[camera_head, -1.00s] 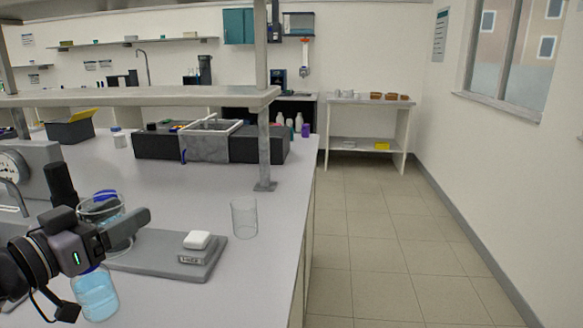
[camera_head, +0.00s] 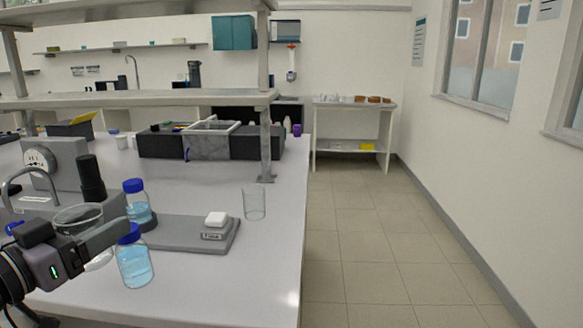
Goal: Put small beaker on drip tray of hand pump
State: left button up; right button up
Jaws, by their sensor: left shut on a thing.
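My left gripper (camera_head: 103,243) is at the lower left, shut on a clear glass beaker (camera_head: 78,215), which appears upright and has its lower part partly hidden behind the fingers. The hand pump (camera_head: 68,160) is a grey block with a round gauge, a black handle and a curved metal spout, just behind and left of the held beaker. Its drip tray, below the spout, is hard to make out behind the gripper and beaker. Another clear beaker (camera_head: 254,203) stands on the bench to the right. My right gripper is not in view.
Two blue-capped bottles of blue liquid, one nearer (camera_head: 135,262) and one farther (camera_head: 138,205), stand close to the gripper. A shelf post (camera_head: 266,140) rises at the bench's right side.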

pick_arm(q)
jog(key=s+d+f+n+y, duration=0.2)
jog(key=s+d+f+y, duration=0.1)
jog(key=f, duration=0.6)
jog(key=s+d+f+n+t+y, duration=0.1)
jog(key=s+d+f+n+y, duration=0.1)
jog(key=f, duration=0.8)
jog(key=shift+s+d+y, duration=0.9)
jog(key=shift+s+d, duration=0.05)
jog(key=shift+d, duration=0.4)
jog(key=shift+d, duration=0.1)
